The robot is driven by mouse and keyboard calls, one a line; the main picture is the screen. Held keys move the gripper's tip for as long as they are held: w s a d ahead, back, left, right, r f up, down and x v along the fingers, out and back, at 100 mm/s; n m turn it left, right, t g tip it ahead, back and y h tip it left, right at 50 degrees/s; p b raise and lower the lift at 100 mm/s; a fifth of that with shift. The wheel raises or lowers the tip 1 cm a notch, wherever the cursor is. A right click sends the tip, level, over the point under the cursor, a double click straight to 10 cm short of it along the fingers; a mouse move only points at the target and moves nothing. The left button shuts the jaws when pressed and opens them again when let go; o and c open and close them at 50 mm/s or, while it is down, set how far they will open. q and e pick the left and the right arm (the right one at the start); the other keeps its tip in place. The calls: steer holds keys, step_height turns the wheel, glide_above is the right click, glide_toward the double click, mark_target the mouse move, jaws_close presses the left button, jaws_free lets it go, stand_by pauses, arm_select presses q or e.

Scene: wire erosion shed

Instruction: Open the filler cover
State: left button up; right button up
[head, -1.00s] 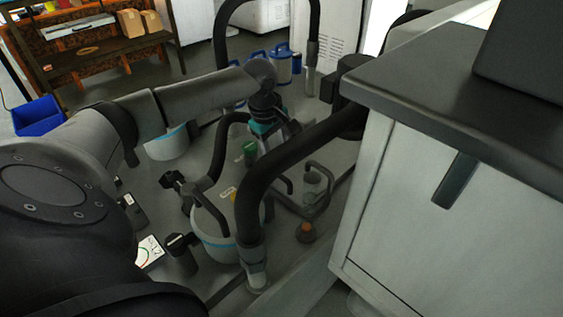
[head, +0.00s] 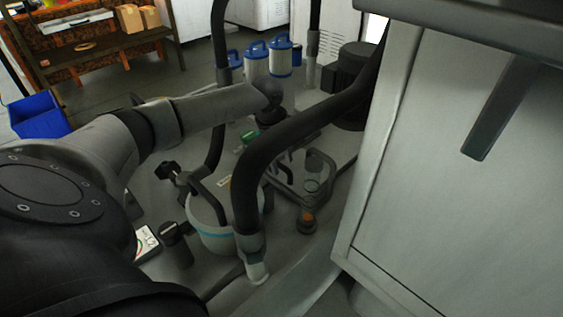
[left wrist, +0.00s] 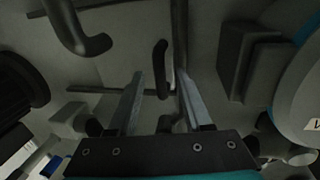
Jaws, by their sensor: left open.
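I cannot tell for certain which part is the filler cover. In the left wrist view a short dark bar handle (left wrist: 160,68) stands on a pale flat panel (left wrist: 125,45), between and beyond my fingertips. My left gripper (left wrist: 160,80) is open, with nothing between its fingers. In the head view the black hose largely hides this gripper below its wrist. My right gripper is not in view.
A thick black hose (head: 262,160) arches close in front of my left gripper. A white drum with a blue band (head: 215,240) and a small orange-topped jar (head: 306,222) stand nearby. A grey cabinet (head: 440,190) fills the right. Blue-topped canisters (head: 279,58) stand behind.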

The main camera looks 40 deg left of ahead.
arm_select(q)
steer(key=shift+f, duration=0.3)
jaws_close()
stand_by(0.4)
stand_by(1.1)
